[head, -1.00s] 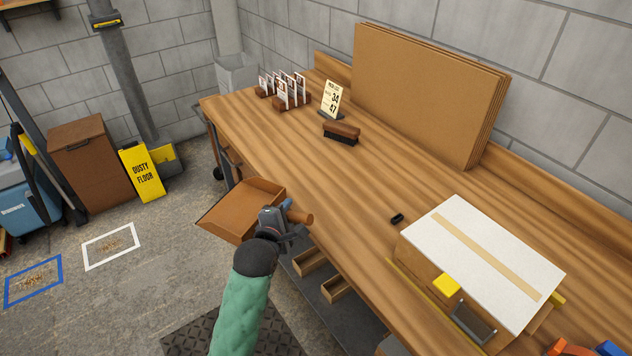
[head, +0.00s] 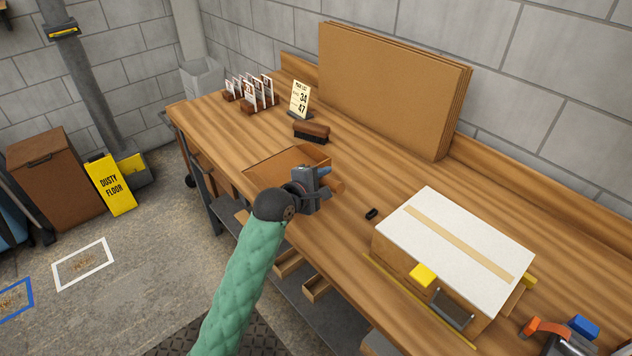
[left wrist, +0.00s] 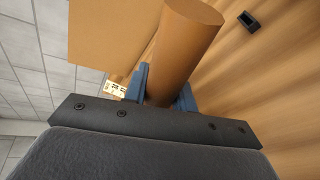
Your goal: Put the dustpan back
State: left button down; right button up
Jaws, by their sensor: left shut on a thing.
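The orange-brown dustpan (head: 270,164) is over the workbench (head: 350,188) in the head view, near its front edge. My left gripper (head: 322,180) is shut on the dustpan's round handle. In the left wrist view the handle (left wrist: 185,45) stands between the two blue fingers (left wrist: 160,90). I cannot tell whether the pan touches the bench top. A brush (head: 311,132) with a brown back and dark bristles lies on the bench just behind the pan. My right gripper is not in view.
A card stand (head: 300,98) and card holders (head: 250,92) are at the back left of the bench. Brown boards (head: 390,85) lean on the wall. A small black object (head: 371,213) and a white-topped box (head: 455,240) are to the right.

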pick_arm(q)
jog(key=shift+w+a+f+p, duration=0.15)
jog(key=shift+w+f+p, duration=0.6)
jog(key=shift+w+f, duration=0.75)
jog(key=shift+w+a+f+p, duration=0.15)
jog(key=shift+w+f+p, duration=0.6)
jog(key=shift+w+f, duration=0.7)
jog(key=shift+s+f, duration=0.3)
jog(key=shift+f, duration=0.35)
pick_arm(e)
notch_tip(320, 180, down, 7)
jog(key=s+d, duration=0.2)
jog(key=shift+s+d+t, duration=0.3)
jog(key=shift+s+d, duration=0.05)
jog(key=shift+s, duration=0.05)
pick_arm(q)
jog(key=shift+f, duration=0.15)
jog(key=c, duration=1.1)
grip_release()
jog(key=shift+c, duration=0.2)
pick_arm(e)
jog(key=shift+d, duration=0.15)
